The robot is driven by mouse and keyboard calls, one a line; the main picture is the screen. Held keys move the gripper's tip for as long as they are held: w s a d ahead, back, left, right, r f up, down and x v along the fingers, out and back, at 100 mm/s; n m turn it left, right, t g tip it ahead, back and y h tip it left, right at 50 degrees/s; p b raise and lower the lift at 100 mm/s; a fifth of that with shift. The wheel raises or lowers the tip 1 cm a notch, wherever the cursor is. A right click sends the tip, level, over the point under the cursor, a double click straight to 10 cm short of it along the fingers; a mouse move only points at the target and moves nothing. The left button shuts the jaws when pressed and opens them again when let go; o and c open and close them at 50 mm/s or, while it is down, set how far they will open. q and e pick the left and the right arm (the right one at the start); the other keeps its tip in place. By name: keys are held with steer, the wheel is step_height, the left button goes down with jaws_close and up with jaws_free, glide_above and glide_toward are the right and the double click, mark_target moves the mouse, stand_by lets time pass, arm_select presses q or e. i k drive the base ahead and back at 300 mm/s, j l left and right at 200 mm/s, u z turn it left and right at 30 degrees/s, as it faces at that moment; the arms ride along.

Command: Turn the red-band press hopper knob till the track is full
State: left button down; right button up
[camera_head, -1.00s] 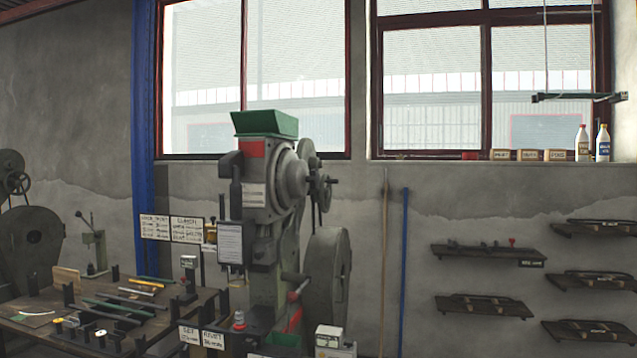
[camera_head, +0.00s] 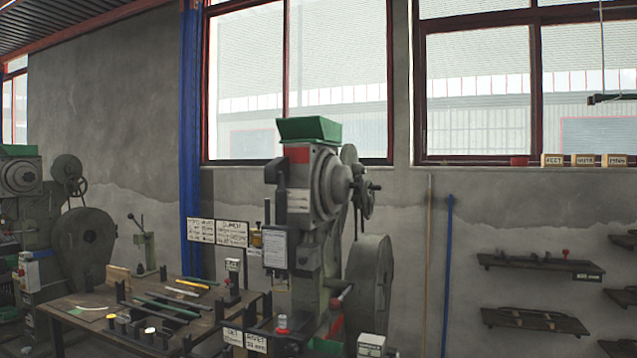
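Neither of my grippers shows in the head view.
A workbench (camera_head: 75,309) with rods and small parts stands left of the press. Another press (camera_head: 40,220) stands at the far left. A broom handle (camera_head: 428,260) and a blue pole (camera_head: 448,270) lean on the wall. Wall shelves (camera_head: 537,264) hang at right.

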mark_target(357, 186)
steer(key=i+l+u, duration=0.25)
steer(key=u, duration=0.15)
steer(key=i+l+u, duration=0.2)
steer(key=l+u, duration=0.2)
steer(key=i+l+u, duration=0.1)
steer(key=l+u, duration=0.3)
steer(key=i+l+u, duration=0.1)
steer(key=l, duration=0.55)
steer(key=i+l+u, duration=0.1)
steer(key=l, duration=0.55)
steer(key=i+l+u, duration=0.1)
steer(key=l, duration=0.55)
steer(key=i+l+u, duration=0.1)
steer(key=l, duration=0.6)
